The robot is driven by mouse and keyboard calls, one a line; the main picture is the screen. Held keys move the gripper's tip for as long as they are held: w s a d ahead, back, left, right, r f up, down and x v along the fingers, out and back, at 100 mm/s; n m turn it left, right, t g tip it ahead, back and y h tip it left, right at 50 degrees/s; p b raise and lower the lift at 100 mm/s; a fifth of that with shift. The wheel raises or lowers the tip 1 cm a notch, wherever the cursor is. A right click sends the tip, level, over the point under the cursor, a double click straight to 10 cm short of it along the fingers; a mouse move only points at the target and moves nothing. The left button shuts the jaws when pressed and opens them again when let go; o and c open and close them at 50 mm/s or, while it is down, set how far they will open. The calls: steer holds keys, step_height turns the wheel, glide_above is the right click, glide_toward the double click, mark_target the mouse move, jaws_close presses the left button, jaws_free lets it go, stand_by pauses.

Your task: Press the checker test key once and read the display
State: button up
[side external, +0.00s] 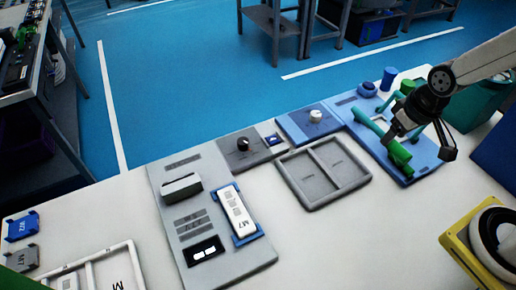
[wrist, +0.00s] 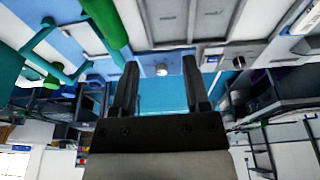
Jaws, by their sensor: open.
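The grey checker board (side external: 176,225) lies on the table left of centre in the side view. It carries a raised slotted block (side external: 181,187), printed label strips and a small black display panel (side external: 204,250) with white marks too small to read. A white unit marked M7 (side external: 234,212) lies in a blue cradle on it. A black round knob or key (side external: 243,143) sits on a dark grey plate behind; I cannot tell whether it is the test key. My gripper (side external: 389,138) is over the blue board at right, its open, empty fingers also in the wrist view (wrist: 160,64).
A white knob (side external: 316,115) stands on a blue plate, with a two-compartment grey tray (side external: 325,172) in front. A green cylinder (side external: 399,153) and teal stand (side external: 369,121) are close by my gripper. White table is clear at front centre.

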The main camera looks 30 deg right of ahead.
jaws_close()
stand_by(1.4)
